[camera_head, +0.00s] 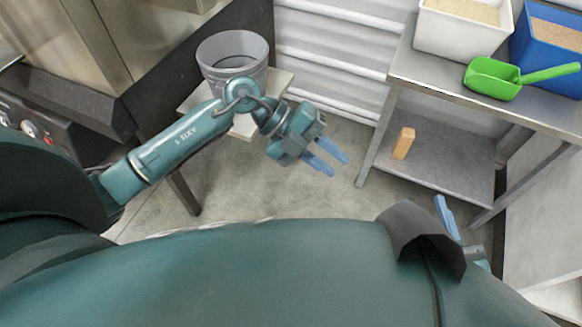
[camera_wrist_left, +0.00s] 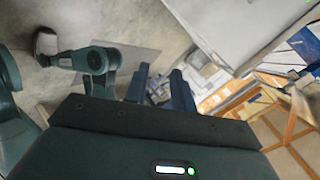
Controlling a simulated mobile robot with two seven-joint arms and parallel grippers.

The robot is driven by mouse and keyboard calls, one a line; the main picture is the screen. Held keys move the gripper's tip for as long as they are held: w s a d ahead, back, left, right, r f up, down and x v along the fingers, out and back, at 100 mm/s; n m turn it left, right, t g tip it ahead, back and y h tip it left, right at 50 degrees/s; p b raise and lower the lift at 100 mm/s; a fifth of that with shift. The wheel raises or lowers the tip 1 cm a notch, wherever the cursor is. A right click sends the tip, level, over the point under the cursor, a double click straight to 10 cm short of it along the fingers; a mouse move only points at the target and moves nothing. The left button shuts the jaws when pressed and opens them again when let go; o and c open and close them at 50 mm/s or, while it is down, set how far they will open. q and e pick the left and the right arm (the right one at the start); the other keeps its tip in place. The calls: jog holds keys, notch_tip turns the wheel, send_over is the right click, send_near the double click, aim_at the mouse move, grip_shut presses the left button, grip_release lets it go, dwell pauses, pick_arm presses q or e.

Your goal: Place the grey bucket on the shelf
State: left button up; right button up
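The grey bucket (camera_head: 225,46) stands upright on a small pale-topped stand (camera_head: 279,84) at the upper middle left of the head view. My left arm crosses in front of its lower part. My left gripper (camera_head: 339,164) is open and empty, in the air to the right of and nearer than the bucket. Its two separated fingers also show in the left wrist view (camera_wrist_left: 160,88). A grey lower shelf (camera_head: 450,176) lies under the metal table at right.
On the metal table (camera_head: 420,72) stand a white bin (camera_head: 450,38), a blue bin (camera_head: 548,62) and a green scoop (camera_head: 492,82). A wooden block (camera_head: 404,143) stands on the lower shelf's left part. Bare floor lies between stand and table.

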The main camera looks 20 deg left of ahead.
pick_arm(q)
jog(key=s+d+r+n+t+h, duration=0.4)
jog(key=s+r+n+t+h, duration=0.35)
jog(key=r+h, duration=0.2)
jog(key=a+f+n+t+y, duration=0.5)
jog(key=a+n+t+y, duration=0.3)
jog(key=n+y, duration=0.5)
jog(key=n+t, duration=0.1)
jog(key=n, duration=0.2)
jog(key=shift+s+f+n+t, duration=0.15)
jog(key=shift+s+n+t, duration=0.15)
jog(key=shift+n+t, duration=0.05)
jog(key=shift+a+y, duration=0.1)
jog(key=shift+y, duration=0.15)
